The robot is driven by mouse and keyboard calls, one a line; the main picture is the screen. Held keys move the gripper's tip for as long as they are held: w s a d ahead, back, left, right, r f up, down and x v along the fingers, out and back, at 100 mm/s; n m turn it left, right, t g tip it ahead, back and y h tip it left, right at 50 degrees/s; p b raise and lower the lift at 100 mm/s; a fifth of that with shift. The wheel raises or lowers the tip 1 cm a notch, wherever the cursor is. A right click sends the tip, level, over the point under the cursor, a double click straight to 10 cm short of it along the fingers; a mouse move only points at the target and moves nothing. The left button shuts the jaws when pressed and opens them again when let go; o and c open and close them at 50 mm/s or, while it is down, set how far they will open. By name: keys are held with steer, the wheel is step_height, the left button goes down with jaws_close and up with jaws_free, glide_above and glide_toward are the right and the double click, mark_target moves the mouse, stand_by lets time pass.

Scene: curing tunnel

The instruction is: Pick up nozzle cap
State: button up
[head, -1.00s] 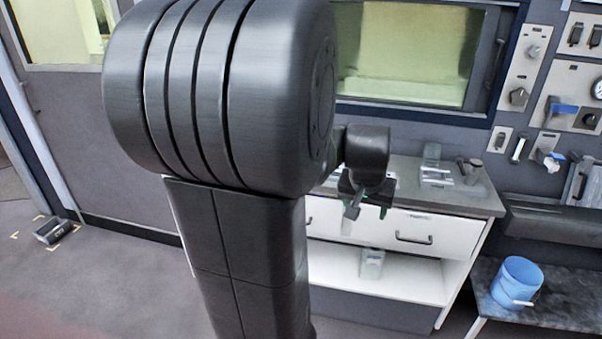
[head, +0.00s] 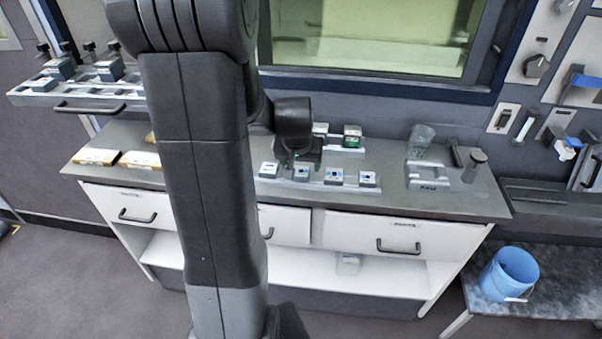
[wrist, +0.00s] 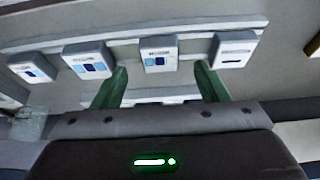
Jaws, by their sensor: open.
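I cannot tell for sure which thing is the nozzle cap. A row of small grey-white blocks with blue marks, one of them a block (head: 335,176), sits on a pale strip on the counter (head: 440,205). In the wrist view several such blocks show, among them a block (wrist: 159,53) between my fingers and one with a dark bar (wrist: 233,49) at the right. My gripper (wrist: 160,84) is open, with its two green fingers apart and nothing seen held between them. In the head view my gripper (head: 300,160) is partly hidden behind my wrist, by the row.
A green-topped block (head: 352,136) stands behind the row. A clear cup (head: 421,139) and a grey knobbed post (head: 474,165) stand at the right. Flat packets (head: 97,157) lie at the left. A raised shelf (head: 75,95) holds several blocks. A blue bucket (head: 508,272) is lower right.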

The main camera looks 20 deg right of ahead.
mark_target(301, 171)
steer(key=shift+x, duration=1.65)
steer(key=shift+s+a, duration=0.1)
steer(key=shift+s, duration=0.05)
steer(key=c, duration=1.1)
